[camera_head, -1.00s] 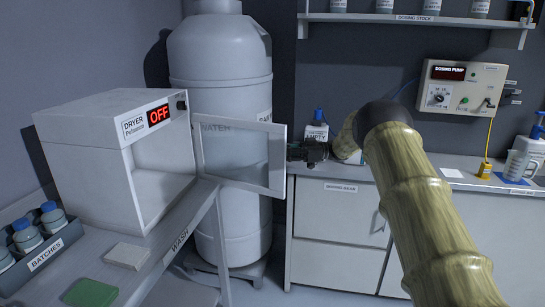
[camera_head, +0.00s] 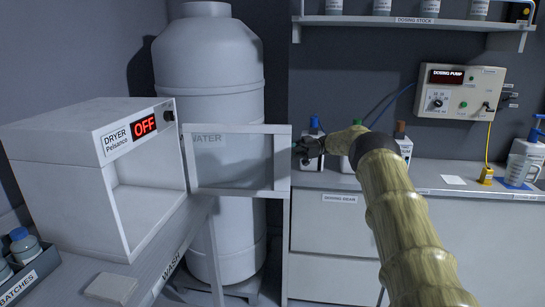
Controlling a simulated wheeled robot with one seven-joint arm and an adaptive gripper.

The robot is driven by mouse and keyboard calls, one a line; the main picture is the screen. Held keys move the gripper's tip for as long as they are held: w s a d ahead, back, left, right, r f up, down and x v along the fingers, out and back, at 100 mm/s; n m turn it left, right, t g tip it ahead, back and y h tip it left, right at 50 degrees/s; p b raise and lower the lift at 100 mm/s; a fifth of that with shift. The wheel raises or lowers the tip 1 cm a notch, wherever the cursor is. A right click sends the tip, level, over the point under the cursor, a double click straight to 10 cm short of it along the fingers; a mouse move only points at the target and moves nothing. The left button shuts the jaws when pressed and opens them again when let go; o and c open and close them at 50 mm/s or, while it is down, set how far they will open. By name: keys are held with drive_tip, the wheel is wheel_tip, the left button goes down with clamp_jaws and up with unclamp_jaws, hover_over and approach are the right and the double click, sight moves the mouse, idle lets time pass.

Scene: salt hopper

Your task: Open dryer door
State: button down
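The dryer (camera_head: 60,185) is a white box on the left counter, with a red "OFF" display (camera_head: 145,126) on its front. Its door (camera_head: 283,165), a pale frame with a clear pane, stands swung wide open on the right side. The water tank shows through the pane. The dryer's front opening (camera_head: 150,195) is uncovered. My gripper (camera_head: 300,148) is dark and small in view, right at the door's free outer edge. Whether it touches the door, and how its fingers stand, is too small to tell.
The grey water tank (camera_head: 208,70) stands behind the door. Bottles, including a blue-capped one (camera_head: 314,128), stand on the back counter behind my gripper and arm. The dosing pump (camera_head: 460,90) hangs on the wall at right. A batch tray (camera_head: 35,280) sits at lower left.

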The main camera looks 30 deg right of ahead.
drive_tip(key=shift+w+d, duration=0.15)
drive_tip(key=shift+w, duration=0.1)
idle(0.3)
drive_tip(key=c, duration=1.5)
unclamp_jaws()
drive_tip(key=shift+a+r, duration=0.15)
drive_tip(key=shift+a, duration=0.05)
